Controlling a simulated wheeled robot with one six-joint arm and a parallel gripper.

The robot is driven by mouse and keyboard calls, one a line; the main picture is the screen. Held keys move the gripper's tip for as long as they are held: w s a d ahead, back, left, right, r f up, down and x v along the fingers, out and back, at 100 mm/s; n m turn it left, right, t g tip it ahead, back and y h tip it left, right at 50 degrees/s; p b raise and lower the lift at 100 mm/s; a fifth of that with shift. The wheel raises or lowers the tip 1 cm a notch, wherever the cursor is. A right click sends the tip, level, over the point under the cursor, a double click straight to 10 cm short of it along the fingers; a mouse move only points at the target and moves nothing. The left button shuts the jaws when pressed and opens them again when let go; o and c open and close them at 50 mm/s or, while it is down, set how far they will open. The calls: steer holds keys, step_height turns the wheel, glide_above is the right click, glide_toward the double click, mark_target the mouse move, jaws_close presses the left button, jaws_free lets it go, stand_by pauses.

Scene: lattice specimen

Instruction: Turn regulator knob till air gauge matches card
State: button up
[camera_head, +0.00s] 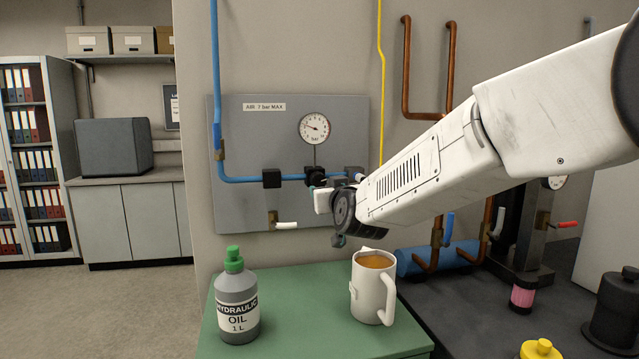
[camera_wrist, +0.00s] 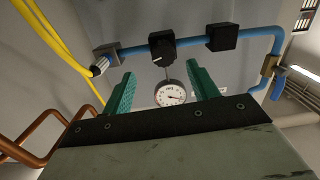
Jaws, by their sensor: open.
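The regulator (camera_wrist: 162,45) is a black block with a dark round knob and a white mark, on the blue pipe. In the head view the regulator (camera_head: 315,175) is partly hidden by my gripper (camera_head: 322,199). In the wrist view my gripper (camera_wrist: 160,69) is open, with green fingers spread and nothing between them; the regulator lies beyond the fingertips, apart from them. The round white air gauge (camera_head: 314,127) is above the regulator, its needle pointing left and slightly up. It also shows in the wrist view (camera_wrist: 170,93). I cannot make out a target card.
A label (camera_head: 264,107) on the grey panel (camera_head: 240,140) reads "AIR 7 bar MAX". A hydraulic oil bottle (camera_head: 236,300) and a mug (camera_head: 372,290) stand on the green bench (camera_head: 300,320) below my arm. Copper pipes (camera_head: 407,70) run at the right.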

mark_target(320, 182)
steer(key=x, duration=0.8)
steer(key=shift+w+a+r, duration=0.2)
steer(key=shift+a, duration=0.15)
steer(key=c, duration=1)
